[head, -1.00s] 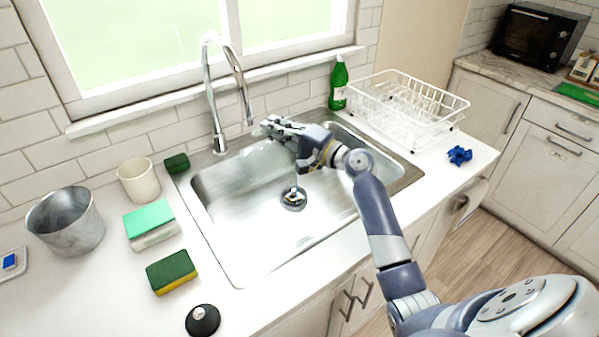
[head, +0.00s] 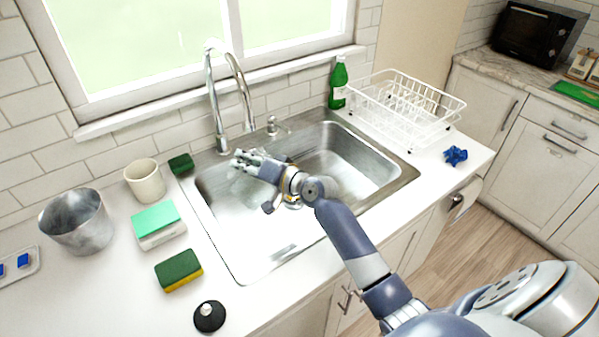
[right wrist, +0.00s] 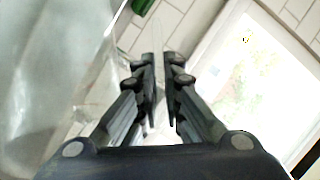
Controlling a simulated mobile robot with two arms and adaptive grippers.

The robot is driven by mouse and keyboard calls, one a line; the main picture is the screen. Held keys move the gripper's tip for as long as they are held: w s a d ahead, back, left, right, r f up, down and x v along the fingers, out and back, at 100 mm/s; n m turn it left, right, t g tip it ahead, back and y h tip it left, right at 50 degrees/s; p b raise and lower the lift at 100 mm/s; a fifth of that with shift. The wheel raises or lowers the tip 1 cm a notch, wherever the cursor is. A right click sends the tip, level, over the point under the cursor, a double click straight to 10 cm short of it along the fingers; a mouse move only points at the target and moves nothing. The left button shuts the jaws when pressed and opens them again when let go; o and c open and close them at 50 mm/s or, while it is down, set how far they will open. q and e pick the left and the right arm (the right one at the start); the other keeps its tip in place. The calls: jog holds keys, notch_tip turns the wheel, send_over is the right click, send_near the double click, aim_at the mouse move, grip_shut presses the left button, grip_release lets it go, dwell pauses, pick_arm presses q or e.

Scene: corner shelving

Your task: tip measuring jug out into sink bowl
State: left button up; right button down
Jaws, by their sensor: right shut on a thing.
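My right gripper (head: 246,160) is over the left part of the steel sink bowl (head: 352,165), in front of the tap. In the right wrist view, its fingers (right wrist: 160,75) are closed on a thin, pale, see-through part. That part appears to belong to the clear measuring jug (right wrist: 95,85), whose edge shows left of the fingers. The jug is hardly visible in the head view; its tilt and contents I cannot tell. My left gripper is not in view.
A chrome tap (head: 222,95) rises behind the sink. A metal pot (head: 78,222), white mug (head: 145,182), sponges (head: 178,270) and black plug (head: 209,316) stand left. A green bottle (head: 338,85) and white dish rack (head: 408,105) stand right.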

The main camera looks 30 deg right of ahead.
jog(key=a+f+n+g+h+p, duration=0.1)
jog(key=a+f+n+h+p, duration=0.3)
jog(key=a+f+n+p, duration=0.3)
jog(key=shift+a+f+n+h, duration=0.3)
jog(key=shift+a+f, duration=0.25)
jog(key=shift+a, duration=0.7)
dwell(0.5)
